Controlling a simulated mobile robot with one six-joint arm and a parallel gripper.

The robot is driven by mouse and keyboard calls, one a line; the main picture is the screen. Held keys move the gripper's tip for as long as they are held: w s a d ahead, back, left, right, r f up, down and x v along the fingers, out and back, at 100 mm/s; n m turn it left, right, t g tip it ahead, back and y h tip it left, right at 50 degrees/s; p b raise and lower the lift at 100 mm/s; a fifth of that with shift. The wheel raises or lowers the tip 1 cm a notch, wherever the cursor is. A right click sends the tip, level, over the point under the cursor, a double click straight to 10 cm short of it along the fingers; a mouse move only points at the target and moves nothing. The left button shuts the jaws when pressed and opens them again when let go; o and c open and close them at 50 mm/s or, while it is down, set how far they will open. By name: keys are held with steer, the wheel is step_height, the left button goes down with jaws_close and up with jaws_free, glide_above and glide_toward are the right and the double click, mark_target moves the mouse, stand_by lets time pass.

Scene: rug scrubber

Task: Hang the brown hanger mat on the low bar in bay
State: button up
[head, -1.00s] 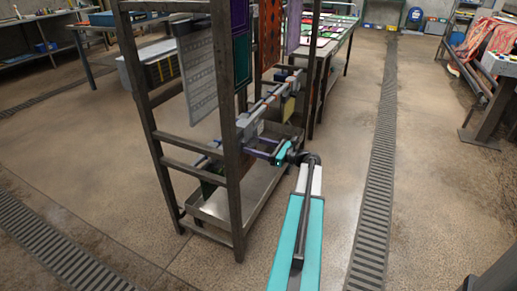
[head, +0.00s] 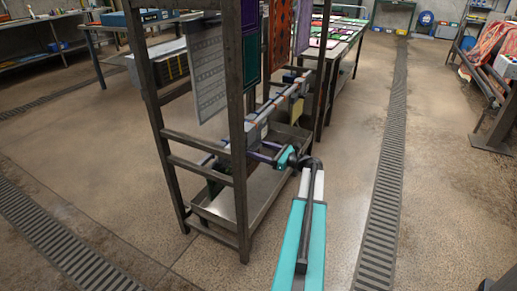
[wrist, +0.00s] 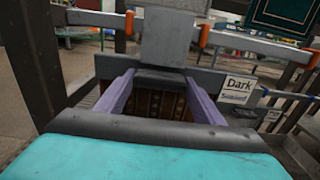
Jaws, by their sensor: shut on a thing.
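My gripper (head: 262,152) reaches in from the right at the side of a dark metal rack, below the upper hanging mats. In the wrist view its two purple fingers (wrist: 162,95) are shut on the brown hanger mat (wrist: 158,104), whose brown patterned face shows between them below a dark top edge. The mat is mostly hidden behind the rack post and my arm in the head view. A low grey bar (head: 272,112) with orange clips runs along the bay; it crosses the top of the wrist view (wrist: 100,18). I cannot tell if the mat touches the bar.
The rack's dark post (head: 238,140) stands just left of my gripper. A metal tray (head: 262,190) lies below. A label reading "Dark" (wrist: 238,90) is right of the fingers.

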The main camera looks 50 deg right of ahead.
steer(key=shift+f, duration=0.15)
steer(key=o, duration=1.6)
steer(key=shift+s, duration=0.15)
steer(key=p+v, duration=0.2)
steer(key=v, duration=1.1)
steer(key=shift+s, duration=0.25)
